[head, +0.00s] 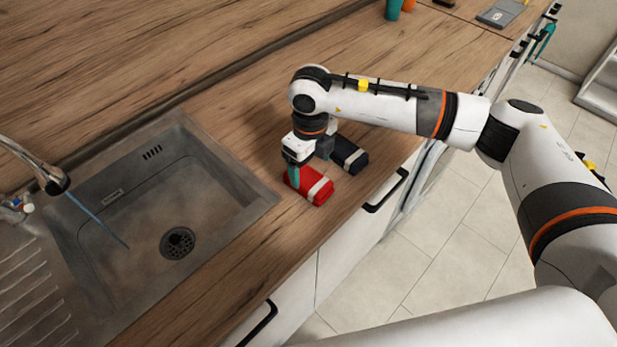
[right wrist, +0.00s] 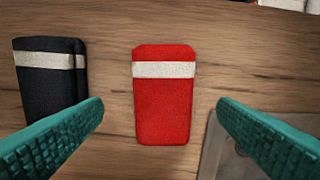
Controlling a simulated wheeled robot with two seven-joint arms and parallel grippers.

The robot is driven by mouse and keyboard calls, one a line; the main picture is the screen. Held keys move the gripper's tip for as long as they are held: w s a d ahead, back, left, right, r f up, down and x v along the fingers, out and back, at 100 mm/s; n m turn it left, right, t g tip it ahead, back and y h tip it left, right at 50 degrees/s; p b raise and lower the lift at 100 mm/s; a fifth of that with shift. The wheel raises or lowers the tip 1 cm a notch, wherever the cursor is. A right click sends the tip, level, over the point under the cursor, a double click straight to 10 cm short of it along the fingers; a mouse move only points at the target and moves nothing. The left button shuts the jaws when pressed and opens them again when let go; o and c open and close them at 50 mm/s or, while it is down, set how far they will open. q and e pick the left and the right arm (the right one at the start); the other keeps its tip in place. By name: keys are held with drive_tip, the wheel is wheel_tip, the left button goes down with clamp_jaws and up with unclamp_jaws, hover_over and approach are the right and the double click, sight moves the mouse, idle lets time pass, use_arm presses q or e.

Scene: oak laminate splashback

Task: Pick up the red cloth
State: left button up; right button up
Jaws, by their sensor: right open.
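The red cloth (head: 308,187) is folded into a small block with a pale band and lies on the wooden worktop, right of the sink. My right gripper (head: 306,168) is above it, pointing down. In the right wrist view the red cloth (right wrist: 164,105) lies centred between the two teal fingers (right wrist: 160,110), which are open and stand apart from it on both sides. Part of the cloth is hidden by the gripper in the head view. My left gripper is not in view.
A dark folded cloth (head: 346,153) with a pale band lies close beside the red one; it also shows in the right wrist view (right wrist: 50,85). The sink (head: 232,205) is to the left. The worktop's front edge is close. Cups (head: 393,9) stand far back.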

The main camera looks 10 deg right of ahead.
sight(309, 178)
drive_tip(key=shift+s+a+f+p, duration=0.1)
drive_tip(key=shift+a+f+p, duration=0.05)
drive_tip(key=shift+f+p, duration=0.7)
wheel_tip(309, 178, down, 2)
drive_tip(key=shift+f, duration=0.25)
drive_tip(key=shift+f+p, duration=0.3)
drive_tip(key=shift+f, duration=0.15)
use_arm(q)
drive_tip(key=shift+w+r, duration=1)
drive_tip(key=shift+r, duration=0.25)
use_arm(e)
drive_tip(key=c, duration=1.1)
drive_tip(key=shift+o, duration=0.2)
